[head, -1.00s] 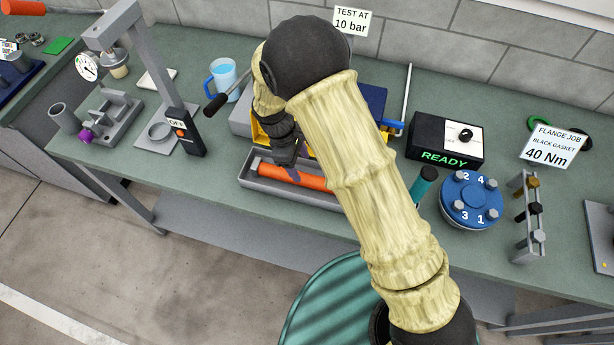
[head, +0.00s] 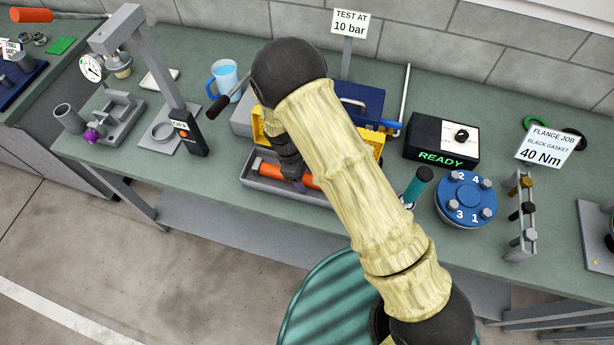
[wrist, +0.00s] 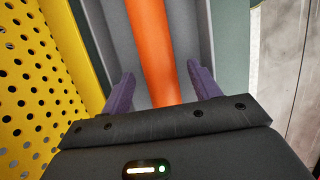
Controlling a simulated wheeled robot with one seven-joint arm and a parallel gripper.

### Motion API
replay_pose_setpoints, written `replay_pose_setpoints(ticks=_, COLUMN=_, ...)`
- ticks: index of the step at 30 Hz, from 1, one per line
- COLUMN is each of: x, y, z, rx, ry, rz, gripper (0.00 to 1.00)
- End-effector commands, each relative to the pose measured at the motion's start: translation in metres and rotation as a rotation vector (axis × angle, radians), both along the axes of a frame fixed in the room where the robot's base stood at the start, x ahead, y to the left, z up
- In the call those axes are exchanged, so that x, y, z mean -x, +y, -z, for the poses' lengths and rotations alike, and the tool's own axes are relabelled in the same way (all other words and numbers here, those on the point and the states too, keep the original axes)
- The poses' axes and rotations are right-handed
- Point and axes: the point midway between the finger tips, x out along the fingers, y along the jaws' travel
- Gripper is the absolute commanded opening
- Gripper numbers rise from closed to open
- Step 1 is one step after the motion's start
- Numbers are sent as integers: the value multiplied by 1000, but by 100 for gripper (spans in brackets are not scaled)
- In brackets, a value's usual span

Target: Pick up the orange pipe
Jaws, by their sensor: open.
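The orange pipe (head: 268,170) lies in a long grey tray (head: 262,184) at the front of the bench in the head view. In the wrist view the orange pipe (wrist: 151,50) runs lengthwise between the two purple fingers of my gripper (wrist: 160,90). The fingers are open, one on each side of the pipe, with gaps to it. In the head view my gripper (head: 295,180) is low over the tray, and my arm hides part of the pipe and tray. I cannot tell how far the fingertips reach down beside the pipe.
A yellow perforated guard (wrist: 35,85) stands close on the left in the wrist view. A grey press (head: 165,75) with a lever stands left of the tray. A blue mug (head: 224,78) is behind. A blue flange (head: 465,200) and a black READY box (head: 441,140) are to the right.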

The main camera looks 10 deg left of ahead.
Motion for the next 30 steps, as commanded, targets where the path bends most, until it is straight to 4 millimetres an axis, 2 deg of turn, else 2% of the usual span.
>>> replay_pose_setpoints(ticks=13, x=0, y=1, z=0, rx=-1, ry=0, rz=0, gripper=62)
replay_pose_setpoints(ticks=14, x=0, y=1, z=0, rx=-1, ry=0, rz=0, gripper=58)
replay_pose_setpoints(ticks=21, x=0, y=0, z=0, rx=-1, ry=0, rz=0, gripper=11)
replay_pose_setpoints(ticks=23, x=0, y=0, z=0, rx=-1, ry=0, rz=0, gripper=0)
replay_pose_setpoints(ticks=30, x=-1, y=0, z=-1, rx=-1, ry=-1, rz=1, gripper=0)
